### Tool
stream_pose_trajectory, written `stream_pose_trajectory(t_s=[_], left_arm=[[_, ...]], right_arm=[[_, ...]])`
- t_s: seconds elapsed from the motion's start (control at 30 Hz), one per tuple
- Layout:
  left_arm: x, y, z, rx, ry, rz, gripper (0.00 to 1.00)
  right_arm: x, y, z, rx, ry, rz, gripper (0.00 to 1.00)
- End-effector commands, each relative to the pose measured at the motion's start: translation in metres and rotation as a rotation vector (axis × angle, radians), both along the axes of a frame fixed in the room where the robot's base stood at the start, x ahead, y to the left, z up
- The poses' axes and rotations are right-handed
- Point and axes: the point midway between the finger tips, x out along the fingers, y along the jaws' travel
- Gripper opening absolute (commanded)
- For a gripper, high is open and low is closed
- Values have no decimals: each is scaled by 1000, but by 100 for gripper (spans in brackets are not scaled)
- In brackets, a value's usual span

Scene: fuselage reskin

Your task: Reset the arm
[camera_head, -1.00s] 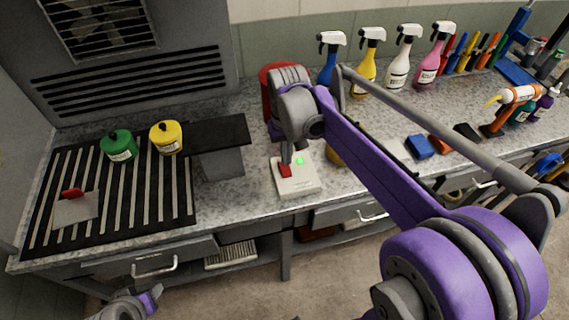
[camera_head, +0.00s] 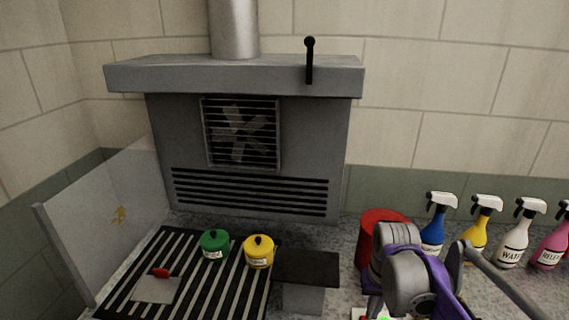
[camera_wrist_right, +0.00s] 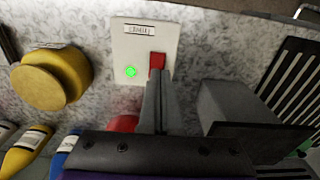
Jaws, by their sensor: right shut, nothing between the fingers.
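My right gripper (camera_wrist_right: 157,95) shows in the right wrist view with its fingers together and empty. Its tips are at the red rocker switch (camera_wrist_right: 157,61) on a white switch box (camera_wrist_right: 132,40); I cannot tell whether they touch it. A green light (camera_wrist_right: 131,72) is lit on the box. In the head view my right arm's purple and grey wrist (camera_head: 408,282) stands over the bench, and the box is mostly cut off at the bottom edge. My left gripper is not in view.
A grey extractor hood (camera_head: 320,150) with a fan and black lever (camera_head: 310,60) stands behind a slatted grate. Green (camera_head: 214,245) and yellow (camera_head: 259,252) pots sit on the grate. A red can (camera_head: 372,235) and spray bottles (camera_head: 515,240) stand at right.

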Motion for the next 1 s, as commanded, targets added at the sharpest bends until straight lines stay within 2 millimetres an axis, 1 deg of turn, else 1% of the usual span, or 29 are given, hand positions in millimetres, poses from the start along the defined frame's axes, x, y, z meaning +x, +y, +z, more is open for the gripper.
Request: stream_pose_trajectory(t_s=[0.17,0.2,0.3,0.4,0.5,0.67,1.0], left_arm=[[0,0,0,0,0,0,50],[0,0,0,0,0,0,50],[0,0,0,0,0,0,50],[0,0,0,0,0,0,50],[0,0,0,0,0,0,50],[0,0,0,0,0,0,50],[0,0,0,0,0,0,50]], right_arm=[[-43,24,-11,-19,-134,68,0],[-55,30,-16,-24,-173,85,0],[-80,42,-30,-35,-267,129,0],[-102,51,-45,-44,-349,166,0],[-117,57,-58,-49,-411,193,0],[-128,61,-69,-53,-462,214,0],[-128,62,-69,-54,-468,216,0]])
